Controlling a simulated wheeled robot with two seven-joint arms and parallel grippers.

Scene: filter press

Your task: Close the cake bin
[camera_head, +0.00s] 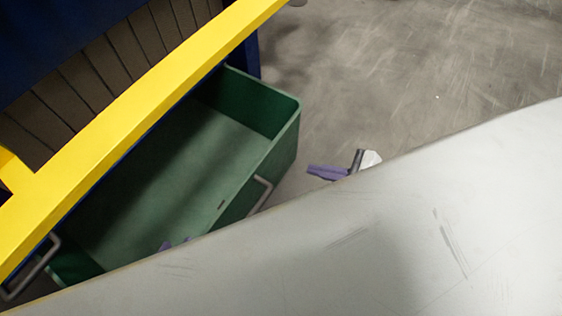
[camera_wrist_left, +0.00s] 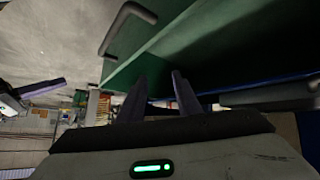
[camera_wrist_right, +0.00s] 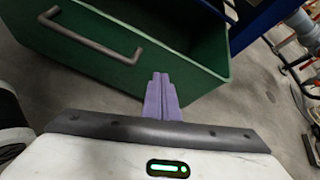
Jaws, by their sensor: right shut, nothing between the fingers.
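The cake bin (camera_head: 262,102) is a green open-topped box, pulled out from under the yellow beam, with grey handles at its right (camera_head: 260,196) and left (camera_head: 36,270). My right gripper (camera_head: 312,170) is shut and empty, outside the bin near its right end. In the right wrist view its purple fingers (camera_wrist_right: 160,76) point at the green wall (camera_wrist_right: 150,75), below and right of a handle. My left gripper (camera_head: 178,242) shows only its fingertips by the bin's near side. In the left wrist view its fingers (camera_wrist_left: 160,75) are apart with nothing between, close to the green wall (camera_wrist_left: 180,30); contact is unclear.
A large pale surface (camera_head: 400,230) fills the lower right of the head view and hides the bin's near edge. The yellow beam (camera_head: 120,120) and blue frame (camera_head: 60,45) stand over the bin. Scuffed grey floor (camera_head: 420,70) is clear on the right.

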